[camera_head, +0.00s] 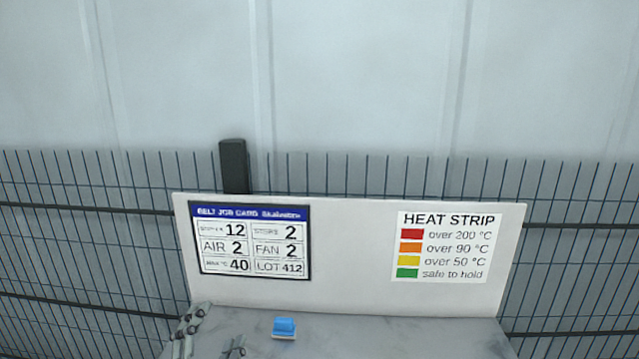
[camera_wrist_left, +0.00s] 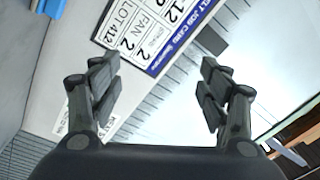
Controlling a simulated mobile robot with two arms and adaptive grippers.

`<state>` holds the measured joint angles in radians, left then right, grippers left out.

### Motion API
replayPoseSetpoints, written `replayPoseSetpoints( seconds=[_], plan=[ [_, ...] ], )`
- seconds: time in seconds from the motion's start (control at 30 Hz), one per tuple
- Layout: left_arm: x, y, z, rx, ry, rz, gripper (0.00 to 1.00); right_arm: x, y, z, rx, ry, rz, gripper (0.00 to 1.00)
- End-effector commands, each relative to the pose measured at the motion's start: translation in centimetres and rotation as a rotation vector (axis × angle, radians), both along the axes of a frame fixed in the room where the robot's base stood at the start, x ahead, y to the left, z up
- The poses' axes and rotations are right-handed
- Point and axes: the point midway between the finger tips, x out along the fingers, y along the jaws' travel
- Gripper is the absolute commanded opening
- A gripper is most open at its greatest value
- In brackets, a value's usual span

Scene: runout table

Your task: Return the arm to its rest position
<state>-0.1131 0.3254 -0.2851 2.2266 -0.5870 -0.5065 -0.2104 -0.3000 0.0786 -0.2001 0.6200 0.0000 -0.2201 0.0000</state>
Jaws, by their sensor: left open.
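My left gripper (camera_head: 217,328) shows at the bottom edge of the head view, left of the middle, over the grey table top. Its two dark fingers stand apart. In the left wrist view the gripper (camera_wrist_left: 159,82) is open, with nothing between its fingertips. The rest of the left arm is out of the head view. My right gripper is in neither view.
A small blue block-like object (camera_head: 284,325) sits on the grey table (camera_head: 400,335), right of my left gripper. A white upright panel (camera_head: 350,285) with a job card (camera_head: 252,241) and heat strip chart (camera_head: 446,247) stands behind. Wire fence (camera_head: 575,240) lies beyond.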

Motion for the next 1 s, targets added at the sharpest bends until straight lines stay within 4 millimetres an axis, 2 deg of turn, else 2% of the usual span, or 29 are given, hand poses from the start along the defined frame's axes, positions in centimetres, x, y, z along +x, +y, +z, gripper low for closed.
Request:
replayPoseSetpoints(
  seconds=[0.03,0.1,0.17,0.2,0.3,0.4,0.5,0.73,1.0],
  plan=[
    [-1.1,1.2,-2.8,-0.084,0.109,0.051,0.70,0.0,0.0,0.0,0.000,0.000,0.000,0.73],
    [-2.8,2.7,-6.6,-0.197,0.263,0.124,0.70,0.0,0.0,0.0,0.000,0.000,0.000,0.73],
    [-4.8,3.5,-9.8,-0.284,0.391,0.183,0.70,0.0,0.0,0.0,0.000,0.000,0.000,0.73],
    [-6.3,3.9,-11.8,-0.336,0.476,0.220,0.70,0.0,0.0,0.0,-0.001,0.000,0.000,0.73],
    [-10.4,4.3,-16.2,-0.451,0.675,0.303,0.70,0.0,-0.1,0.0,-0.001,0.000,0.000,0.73],
    [-14.5,4.2,-19.4,-0.537,0.846,0.374,0.70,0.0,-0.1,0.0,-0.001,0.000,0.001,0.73],
    [-18.5,3.7,-21.7,-0.605,0.997,0.431,0.70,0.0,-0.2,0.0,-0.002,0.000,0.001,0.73],
    [-27.7,2.1,-24.7,-0.717,1.314,0.542,0.70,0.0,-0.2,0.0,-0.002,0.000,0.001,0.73],
    [-26.1,1.9,-32.2,-0.702,1.341,0.553,0.70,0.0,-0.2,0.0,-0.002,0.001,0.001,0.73]
  ],
)
